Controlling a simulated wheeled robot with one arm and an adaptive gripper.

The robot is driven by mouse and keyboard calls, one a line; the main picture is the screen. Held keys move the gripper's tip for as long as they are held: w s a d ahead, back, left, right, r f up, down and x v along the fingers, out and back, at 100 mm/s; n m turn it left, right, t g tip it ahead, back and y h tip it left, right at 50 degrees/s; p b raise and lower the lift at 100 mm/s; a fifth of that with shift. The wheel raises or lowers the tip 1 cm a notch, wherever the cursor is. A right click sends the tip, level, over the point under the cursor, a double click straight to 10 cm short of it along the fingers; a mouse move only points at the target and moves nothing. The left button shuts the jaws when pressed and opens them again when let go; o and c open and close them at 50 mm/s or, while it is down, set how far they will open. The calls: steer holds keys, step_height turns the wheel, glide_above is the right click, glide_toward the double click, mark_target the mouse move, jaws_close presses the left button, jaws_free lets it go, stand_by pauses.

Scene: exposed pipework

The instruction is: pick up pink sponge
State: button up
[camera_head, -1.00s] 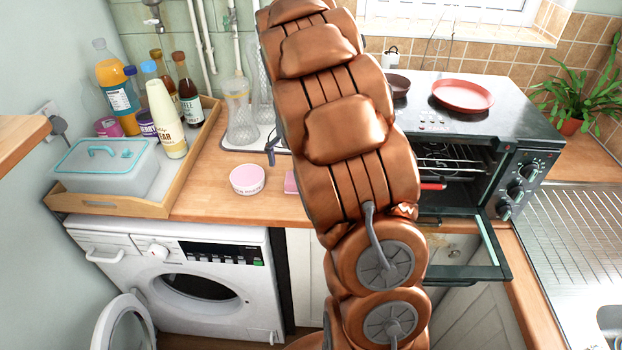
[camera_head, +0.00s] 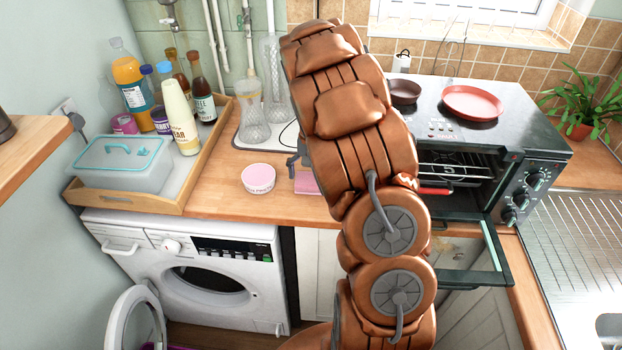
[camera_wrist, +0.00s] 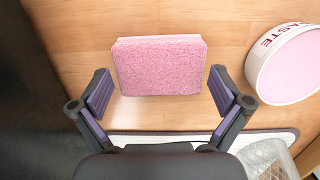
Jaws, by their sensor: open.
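The pink sponge (camera_wrist: 160,68) lies on the wooden counter in the wrist view, just beyond my fingertips and centred between them. In the head view the sponge (camera_head: 307,183) shows partly, the rest hidden behind my arm. My gripper (camera_wrist: 160,84) is open and empty, one finger on each side of the sponge's near edge, with a gap on both sides. In the head view only a small dark part of my gripper (camera_head: 296,162) shows left of my arm.
A round pink-and-white tub (camera_head: 258,179) stands left of the sponge, and glass bottles (camera_head: 252,115) stand behind it on a tray. An oven (camera_head: 470,150) with its door open is to the right. A wooden tray (camera_head: 130,200) with several bottles sits at left.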

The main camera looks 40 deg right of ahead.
steer(key=shift+s+a+f, duration=0.1)
steer(key=shift+f, duration=0.7)
steer(key=c, duration=0.7)
step_height(320, 180, up, 22)
steer(key=b, duration=0.6)
step_height(320, 180, up, 6)
steer(key=p, duration=0.5)
glide_above(311, 178)
steer(key=shift+s, duration=0.1)
